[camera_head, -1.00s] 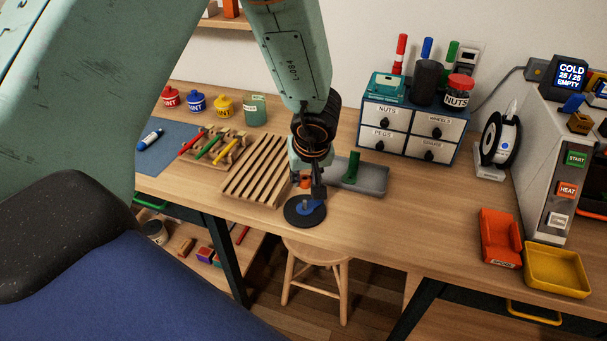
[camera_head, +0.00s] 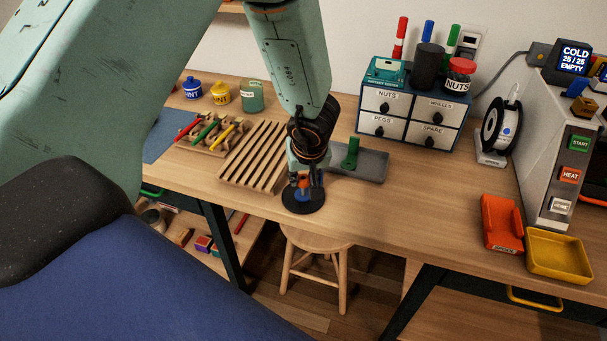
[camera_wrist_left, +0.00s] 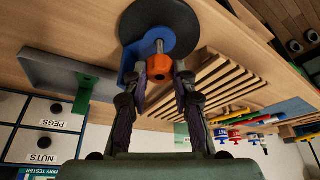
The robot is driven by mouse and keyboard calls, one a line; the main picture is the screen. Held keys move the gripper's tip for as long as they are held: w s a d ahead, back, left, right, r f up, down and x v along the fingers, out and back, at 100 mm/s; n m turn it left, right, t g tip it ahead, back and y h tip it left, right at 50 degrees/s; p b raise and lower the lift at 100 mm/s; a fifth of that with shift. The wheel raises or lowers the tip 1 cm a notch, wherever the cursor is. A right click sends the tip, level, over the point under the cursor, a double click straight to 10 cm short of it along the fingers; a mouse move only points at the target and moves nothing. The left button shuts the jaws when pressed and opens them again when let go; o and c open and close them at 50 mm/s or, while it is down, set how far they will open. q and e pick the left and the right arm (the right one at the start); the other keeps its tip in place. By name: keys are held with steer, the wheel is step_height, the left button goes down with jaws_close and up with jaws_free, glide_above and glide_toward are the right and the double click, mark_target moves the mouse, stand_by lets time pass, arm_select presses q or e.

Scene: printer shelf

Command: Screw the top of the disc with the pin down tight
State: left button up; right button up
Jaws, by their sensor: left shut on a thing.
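The black disc (camera_head: 303,206) stands near the front edge of the wooden table; it also shows in the left wrist view (camera_wrist_left: 183,30). A blue part (camera_wrist_left: 129,60) sits on it, and its pin is mostly hidden now. A small orange top (camera_wrist_left: 159,66) is at the blue part, between my left fingertips; it shows small in the head view (camera_head: 304,183). My left gripper (camera_wrist_left: 160,82) points down over the disc and is shut on the orange top. I cannot tell how far down the top sits. My right gripper is not in view.
A slatted wooden rack (camera_head: 252,157) stands just left of the disc. A grey tray (camera_head: 370,166) with a green piece (camera_head: 351,153) lies behind to the right. The drawer cabinet (camera_head: 412,118) is farther back. Table room right of the disc is clear, up to the orange holder (camera_head: 500,222).

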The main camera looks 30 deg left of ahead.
arm_select(q)
steer(key=shift+s+r, duration=0.1)
stand_by(0.3)
steer(key=shift+p, duration=0.4)
steer(key=shift+f, duration=0.65)
stand_by(0.5)
steer(key=shift+f, duration=0.35)
stand_by(0.9)
steer(key=shift+p, duration=0.35)
